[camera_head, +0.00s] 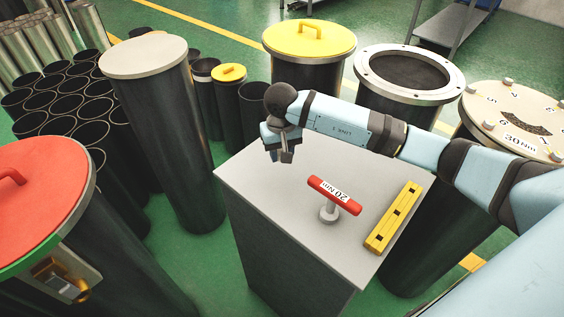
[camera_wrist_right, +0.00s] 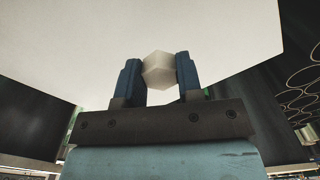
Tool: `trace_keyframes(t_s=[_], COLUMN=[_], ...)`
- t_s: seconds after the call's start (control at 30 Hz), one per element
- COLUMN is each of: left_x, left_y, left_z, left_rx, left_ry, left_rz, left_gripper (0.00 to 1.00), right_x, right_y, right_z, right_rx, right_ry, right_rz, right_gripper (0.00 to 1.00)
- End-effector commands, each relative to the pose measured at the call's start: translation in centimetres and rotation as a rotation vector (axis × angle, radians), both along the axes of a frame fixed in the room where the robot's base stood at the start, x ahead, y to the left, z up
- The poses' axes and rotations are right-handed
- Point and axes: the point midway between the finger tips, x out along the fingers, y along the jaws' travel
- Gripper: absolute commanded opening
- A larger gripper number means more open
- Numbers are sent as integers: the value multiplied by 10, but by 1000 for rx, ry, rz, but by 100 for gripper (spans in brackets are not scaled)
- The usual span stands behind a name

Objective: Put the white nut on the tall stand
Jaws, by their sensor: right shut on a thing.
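The white nut (camera_wrist_right: 158,70) sits between the two blue fingers of my right gripper (camera_wrist_right: 160,78) in the right wrist view, and the gripper is shut on it. In the head view my right gripper (camera_head: 285,155) points down by the far left corner of the grey block's top. The nut is too small to make out there. A tall dark cylinder with a flat, bare cream top (camera_head: 150,55) stands left of the block; it looks like the tall stand. The gripper is to the right of it, apart from it. My left gripper is not in view.
The grey block (camera_head: 262,195) carries a red-handled 20 Nm tool (camera_head: 334,195) and a yellow level (camera_head: 393,217). A yellow-lidded cylinder (camera_head: 309,40), an open flanged cylinder (camera_head: 410,75) and a numbered 30 Nm plate (camera_head: 520,120) stand behind and right. A red-lidded cylinder (camera_head: 40,205) is front left.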

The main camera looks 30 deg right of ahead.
Motion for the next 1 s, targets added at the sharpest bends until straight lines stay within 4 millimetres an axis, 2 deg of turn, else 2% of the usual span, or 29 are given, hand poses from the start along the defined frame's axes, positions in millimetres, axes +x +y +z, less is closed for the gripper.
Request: trace_keyframes(t_s=[0.27,0.5,0.9,0.93,1.0], left_x=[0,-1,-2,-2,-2], left_y=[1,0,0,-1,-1], left_z=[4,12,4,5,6], left_rx=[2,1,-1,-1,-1], left_ry=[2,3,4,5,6], left_rz=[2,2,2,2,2], left_gripper=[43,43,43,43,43], right_x=[0,0,0,0,0], right_y=[0,0,0,0,0], right_z=[-22,-55,-63,-62,-61], right_rx=[0,1,-1,-1,-1], right_ry=[1,1,-2,-1,-1], right_rz=[0,-1,1,1,0], right_gripper=[10,10,10,38,54])
